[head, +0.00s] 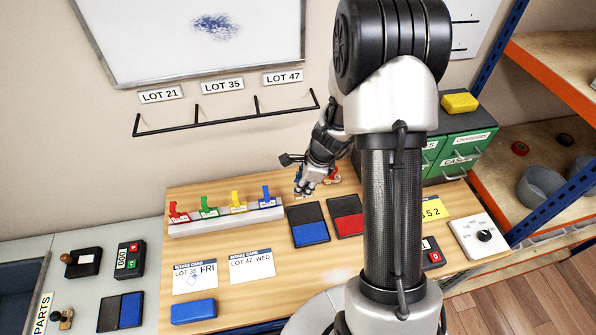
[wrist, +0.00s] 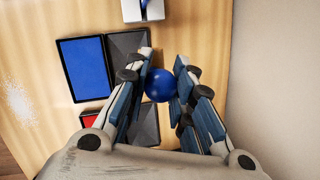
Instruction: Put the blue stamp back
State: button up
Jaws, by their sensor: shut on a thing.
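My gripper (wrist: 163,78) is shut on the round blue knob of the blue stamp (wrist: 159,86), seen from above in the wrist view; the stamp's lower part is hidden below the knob. In the head view my gripper (head: 304,188) is over the back of the wooden table, left of my arm column, and the stamp cannot be made out clearly. The open blue ink pad (head: 313,232) with its dark lid lies in front of my gripper. It also shows in the wrist view (wrist: 82,70). Small red and blue parts (head: 331,174) show just behind my gripper, partly hidden.
The open red ink pad (head: 349,224) lies right of the blue one. A white rack (head: 228,219) with coloured clips stands left. Intake cards (head: 251,266) and a blue block (head: 193,310) lie in front. Green drawers (head: 460,152) stand at the back right, partly behind my arm.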

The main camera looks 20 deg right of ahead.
jog(key=w+d+p, duration=0.1)
jog(key=w+d, duration=0.1)
jog(key=w, duration=0.6)
jog(key=f, duration=0.3)
jog(key=f+b, duration=0.1)
jog(key=f, duration=0.2)
jog(key=shift+s+a+f, duration=0.15)
jog(key=shift+a+f, duration=0.05)
jog(key=shift+f, duration=0.2)
jog(key=shift+w+f, duration=0.15)
jog(key=shift+w, duration=0.1)
jog(key=shift+f+b, duration=0.15)
jog(key=shift+b, duration=0.2)
jog(key=o, duration=0.8)
jog(key=shift+o, duration=0.2)
